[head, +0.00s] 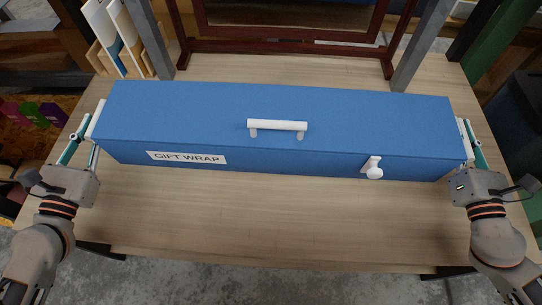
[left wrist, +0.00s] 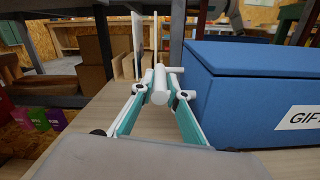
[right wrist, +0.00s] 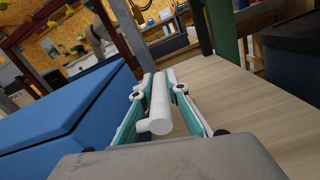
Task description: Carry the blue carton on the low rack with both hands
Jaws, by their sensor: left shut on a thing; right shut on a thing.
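The long blue carton (head: 210,115) lies crosswise over the bench in the head view, with a white top handle, a white front latch and a "GIFT WRAP" label. Each end has a white handle. My left gripper (head: 86,127) is shut on the left end handle (left wrist: 158,86), with the carton (left wrist: 245,95) to the right in the left wrist view. My right gripper (head: 470,137) is shut on the right end handle (right wrist: 160,108). The carton looks about level. I cannot tell whether it rests on the bench or hangs just above it.
The plank bench (head: 270,225) is bare in front of the carton. Grey posts (head: 420,45) rise behind it, with a dark red wooden frame (head: 285,47) between them. White and blue boards (head: 128,38) stand at the back left. A green post (head: 500,50) is at the far right.

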